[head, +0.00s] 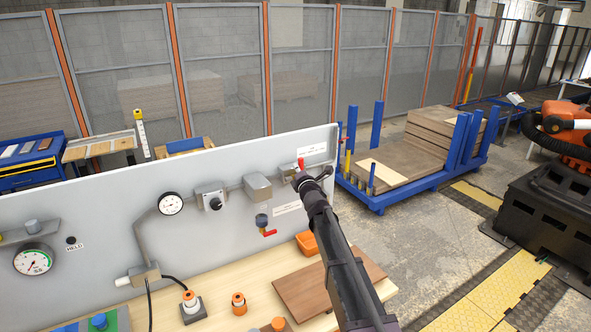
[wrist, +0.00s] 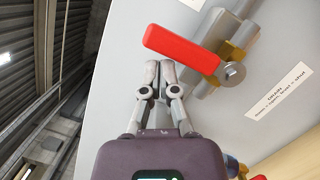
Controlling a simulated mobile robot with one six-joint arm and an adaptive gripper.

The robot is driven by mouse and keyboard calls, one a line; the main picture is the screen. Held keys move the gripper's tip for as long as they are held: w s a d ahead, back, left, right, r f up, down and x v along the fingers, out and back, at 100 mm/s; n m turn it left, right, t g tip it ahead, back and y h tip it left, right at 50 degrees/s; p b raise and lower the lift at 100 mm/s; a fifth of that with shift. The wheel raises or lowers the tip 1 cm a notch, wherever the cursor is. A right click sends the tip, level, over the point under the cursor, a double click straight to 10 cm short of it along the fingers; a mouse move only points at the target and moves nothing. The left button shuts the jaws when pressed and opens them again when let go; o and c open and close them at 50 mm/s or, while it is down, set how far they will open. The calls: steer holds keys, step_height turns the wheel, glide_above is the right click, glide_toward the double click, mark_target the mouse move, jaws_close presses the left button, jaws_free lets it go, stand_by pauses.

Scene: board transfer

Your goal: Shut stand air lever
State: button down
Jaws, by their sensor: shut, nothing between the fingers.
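The stand is a grey upright panel (head: 100,195) behind a wooden bench. A red lever (wrist: 180,48) sits on a brass and grey valve (wrist: 232,55) on this panel, with a pivot nut at its right end. In the head view the red lever (head: 301,163) shows just above my gripper (head: 306,181), which hides most of the valve. In the wrist view my gripper (wrist: 160,68) has its fingertips together and empty, just below the lever's left half. I cannot tell whether they touch it.
A second red lever (head: 269,233) hangs on a lower valve to the left. A label (wrist: 283,92) is beside the upper valve. An orange bin (head: 307,243) and a brown board (head: 305,290) lie on the bench below. Gauges and boxes line the panel's left.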

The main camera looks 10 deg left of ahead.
steer(key=s+d, duration=0.1)
steer(key=s, duration=1)
steer(key=shift+s+d, duration=0.2)
steer(key=shift+s, duration=0.1)
steer(key=shift+f, duration=0.1)
stand_by(0.3)
steer(key=s+d+f+m+g+h+b, duration=0.1)
steer(key=s+d+f+m+g+h, duration=0.15)
steer(key=d+f+m, duration=0.35)
steer(key=s+d+f+m+g+h+b, duration=0.1)
steer(key=d+f+m+h, duration=0.35)
steer(key=d, duration=0.45)
steer(key=s+d+f+m+g+h+b, duration=0.1)
steer(key=s+d+f+m+g+h, duration=0.2)
steer(key=d+m, duration=0.35)
steer(key=s+d+f+m+g, duration=0.3)
steer(key=s+d+f+m, duration=0.1)
steer(key=s, duration=0.3)
steer(key=s+d+f+m+g+b, duration=0.1)
steer(key=s+d+f+m+g, duration=0.2)
steer(key=s, duration=0.4)
steer(key=s+d+f+m+g+b, duration=0.1)
steer(key=s+d+f+m+g, duration=0.3)
steer(key=s, duration=0.4)
steer(key=shift+d+f+m+g+y, duration=0.3)
steer(key=shift+f+m+g+y, duration=0.15)
steer(key=shift+f, duration=0.3)
